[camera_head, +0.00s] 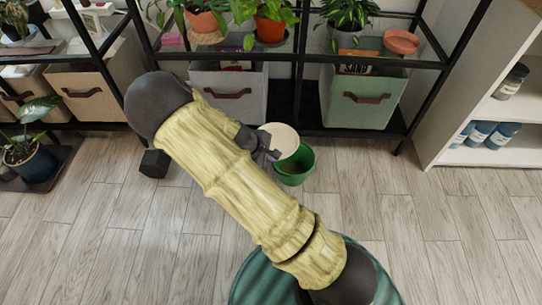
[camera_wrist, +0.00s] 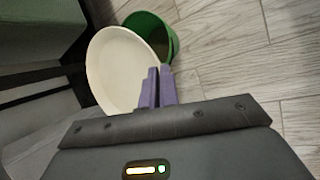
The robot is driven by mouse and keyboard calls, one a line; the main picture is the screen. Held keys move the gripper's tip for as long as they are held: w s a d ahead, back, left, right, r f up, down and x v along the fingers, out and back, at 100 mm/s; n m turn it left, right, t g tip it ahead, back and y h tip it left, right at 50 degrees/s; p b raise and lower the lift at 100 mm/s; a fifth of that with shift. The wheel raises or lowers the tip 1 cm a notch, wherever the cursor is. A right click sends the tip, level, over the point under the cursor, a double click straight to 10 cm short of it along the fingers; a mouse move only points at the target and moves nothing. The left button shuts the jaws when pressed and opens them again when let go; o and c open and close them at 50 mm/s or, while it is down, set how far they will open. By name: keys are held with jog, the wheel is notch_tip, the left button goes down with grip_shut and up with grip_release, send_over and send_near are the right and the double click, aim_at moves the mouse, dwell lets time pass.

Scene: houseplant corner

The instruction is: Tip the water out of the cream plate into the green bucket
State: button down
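The cream plate (camera_head: 280,140) is a shallow round dish held up at the left edge of the green bucket's opening in the head view. In the wrist view the plate (camera_wrist: 122,68) fills the upper middle and partly covers the bucket (camera_wrist: 164,28). The green bucket (camera_head: 294,168) stands upright on the floor. My gripper (camera_wrist: 160,72) has its two purple fingers close together on the plate's near rim. In the head view my arm hides most of the gripper. I cannot make out water in the plate.
A black metal shelf with plants stands behind, with a grey bin (camera_head: 228,108) and a green fabric bin (camera_head: 362,98) on its lower level. A white shelf with jars (camera_head: 482,134) is at the right. Wooden floor right of the bucket is clear.

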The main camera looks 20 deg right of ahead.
jog(key=shift+r+p, duration=0.95)
jog(key=shift+p, duration=0.1)
jog(key=shift+r, duration=0.1)
